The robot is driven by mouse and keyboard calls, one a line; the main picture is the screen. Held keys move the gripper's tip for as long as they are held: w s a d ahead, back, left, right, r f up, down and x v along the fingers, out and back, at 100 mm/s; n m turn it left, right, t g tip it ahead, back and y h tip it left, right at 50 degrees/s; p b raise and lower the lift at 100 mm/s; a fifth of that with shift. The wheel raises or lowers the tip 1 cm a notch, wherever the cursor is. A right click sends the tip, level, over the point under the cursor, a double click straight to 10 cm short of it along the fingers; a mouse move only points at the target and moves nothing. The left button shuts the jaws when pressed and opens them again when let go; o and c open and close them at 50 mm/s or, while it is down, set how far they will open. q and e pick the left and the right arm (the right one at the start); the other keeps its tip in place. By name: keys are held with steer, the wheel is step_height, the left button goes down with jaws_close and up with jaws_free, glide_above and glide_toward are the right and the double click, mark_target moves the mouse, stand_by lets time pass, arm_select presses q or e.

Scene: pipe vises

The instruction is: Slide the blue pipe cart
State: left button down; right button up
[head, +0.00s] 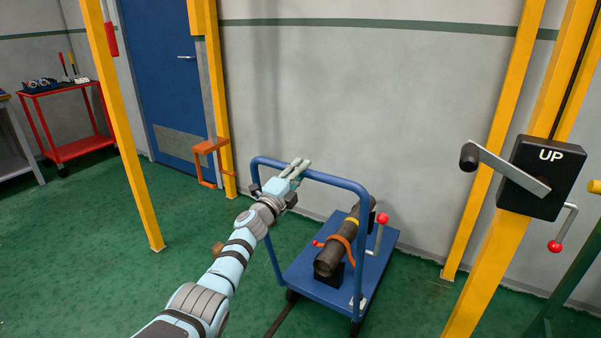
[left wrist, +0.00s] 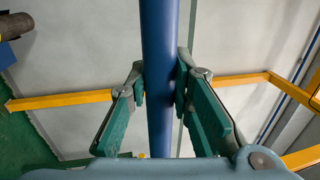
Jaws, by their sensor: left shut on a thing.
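The blue pipe cart (head: 310,279) stands on the green floor in the head view. Its tall blue push handle faces me. A dark pipe (head: 330,258) with orange and yellow bands lies on its deck, held in a vise with red-knobbed levers. My left gripper (head: 297,170) is at the handle's top bar, near its left end. In the left wrist view, the blue handle bar (left wrist: 160,70) runs between the two fingers of my left gripper (left wrist: 160,88), which are shut on it. My right gripper is not in view.
A yellow post with a black crank box (head: 543,178) marked "UP" stands at the right. Another yellow post (head: 124,140) stands left of the cart. A red side cart (head: 77,148) is far left. A grey wall and blue door (head: 162,60) are behind. Green floor is open at the left.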

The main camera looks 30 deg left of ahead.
arm_select(q)
steer(key=c, duration=1.9)
jaws_free()
steer(key=shift+r, duration=0.2)
steer(key=o, duration=0.5)
steer(key=shift+w+f, duration=0.25)
steer(key=shift+s, duration=0.1)
steer(key=s, duration=0.4)
steer(key=s+f, duration=0.1)
steer(key=s, duration=0.2)
steer(key=s+f, duration=0.1)
steer(key=s, duration=0.3)
steer(key=shift+s+a+f, duration=0.15)
steer(key=shift+s+a, duration=0.15)
steer(key=shift+s, duration=0.05)
